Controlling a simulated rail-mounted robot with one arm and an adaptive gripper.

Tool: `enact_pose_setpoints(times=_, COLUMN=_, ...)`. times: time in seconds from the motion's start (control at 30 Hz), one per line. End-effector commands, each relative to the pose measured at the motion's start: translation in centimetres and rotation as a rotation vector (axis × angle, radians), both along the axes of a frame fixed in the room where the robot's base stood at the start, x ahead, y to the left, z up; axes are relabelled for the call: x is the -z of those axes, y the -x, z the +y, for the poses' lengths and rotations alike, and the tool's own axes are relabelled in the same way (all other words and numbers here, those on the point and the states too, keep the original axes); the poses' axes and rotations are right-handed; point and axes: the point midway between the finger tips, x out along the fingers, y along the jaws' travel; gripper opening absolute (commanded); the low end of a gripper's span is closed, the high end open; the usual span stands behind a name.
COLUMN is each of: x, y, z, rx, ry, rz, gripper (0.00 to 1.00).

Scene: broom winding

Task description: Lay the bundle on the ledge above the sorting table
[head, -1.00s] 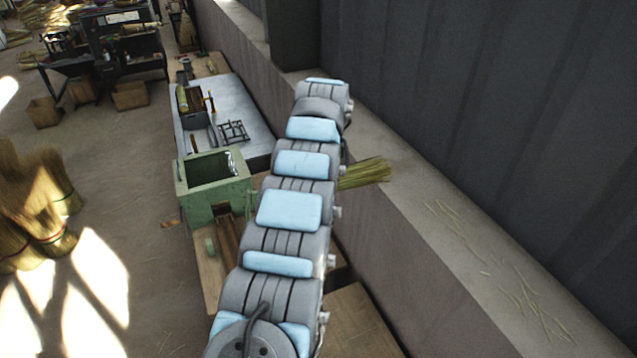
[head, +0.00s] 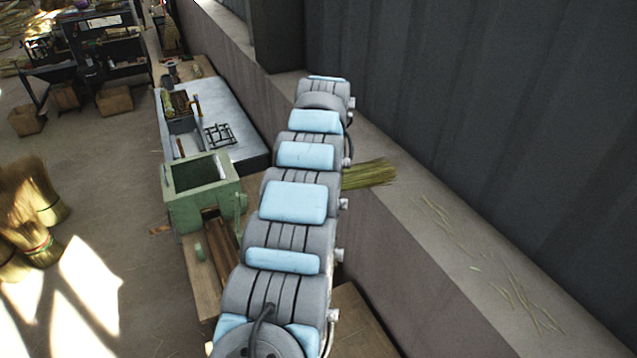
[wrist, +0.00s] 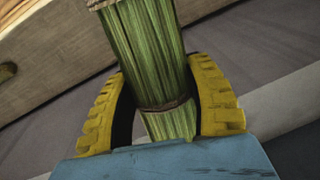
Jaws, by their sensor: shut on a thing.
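The bundle (wrist: 149,50) of green straw is between the two yellow fingers of my gripper (wrist: 163,100) in the wrist view. The gripper is shut on it near a tied band. In the head view the bundle's loose straw end (head: 369,173) sticks out to the right from behind my arm, over or against the ledge. My gripper itself is hidden behind the arm there. The concrete ledge (head: 440,254) runs along the dark wall. I cannot tell whether the bundle touches it. The sorting table (head: 246,129) with a grey metal top stands left of the ledge.
Loose straws (head: 513,296) lie scattered on the near part of the ledge. A green machine box (head: 200,190) stands left of my arm. A black wire rack (head: 219,136) is on the table. Straw brooms (head: 30,210) stand on the floor at left. A dark post (head: 280,35) rises behind the ledge.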

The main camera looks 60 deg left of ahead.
Motion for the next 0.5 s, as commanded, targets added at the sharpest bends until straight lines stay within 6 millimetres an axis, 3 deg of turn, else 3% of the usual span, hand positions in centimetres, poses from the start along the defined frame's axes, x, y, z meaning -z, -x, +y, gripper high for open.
enact_pose_setpoints(times=0.5, x=-0.2, y=-1.4, z=-1.0, rx=0.059, ry=-0.003, rz=0.002, gripper=0.16)
